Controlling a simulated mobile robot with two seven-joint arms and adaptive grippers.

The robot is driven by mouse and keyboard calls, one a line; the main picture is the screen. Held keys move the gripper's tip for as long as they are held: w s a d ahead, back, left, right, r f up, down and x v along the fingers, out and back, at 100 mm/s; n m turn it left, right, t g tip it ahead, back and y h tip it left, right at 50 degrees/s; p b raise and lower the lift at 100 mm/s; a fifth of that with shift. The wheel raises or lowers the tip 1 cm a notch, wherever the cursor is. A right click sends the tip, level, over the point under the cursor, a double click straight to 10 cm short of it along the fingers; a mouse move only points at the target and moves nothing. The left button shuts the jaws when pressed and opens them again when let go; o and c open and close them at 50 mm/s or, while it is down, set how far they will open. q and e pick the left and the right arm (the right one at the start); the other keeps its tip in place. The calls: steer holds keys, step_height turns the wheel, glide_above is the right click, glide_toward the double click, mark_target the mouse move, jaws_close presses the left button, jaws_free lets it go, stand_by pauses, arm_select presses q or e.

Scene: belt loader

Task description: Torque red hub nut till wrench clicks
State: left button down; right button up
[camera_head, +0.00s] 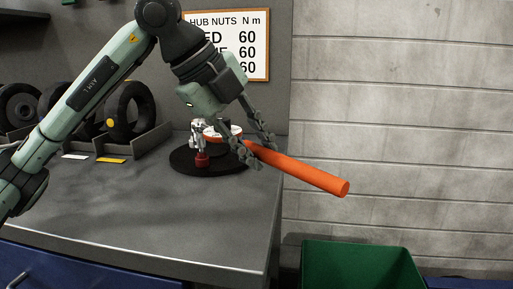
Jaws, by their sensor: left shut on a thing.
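My left gripper (258,150) comes in from the left above the bench. It is shut on the orange handle of the torque wrench (305,173), which points out to the right past the bench edge. The wrench's head end lies behind the fingers, over the hub. The hub sits on a black round plate (185,163) on the bench. A red nut or socket (202,160) shows at the hub's front left. Whether the wrench is seated on it is hard to tell. My right gripper is not in view.
Several black tyres (122,110) stand in a rack at the back left, with white and yellow tags before it. A sign on the wall (254,45) lists hub nuts at 60 N m. A green bin (360,262) stands below right. The front bench top (150,215) is clear.

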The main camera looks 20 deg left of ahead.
arm_select(q)
steer(key=shift+r+p, duration=0.85)
steer(key=shift+r, duration=0.45)
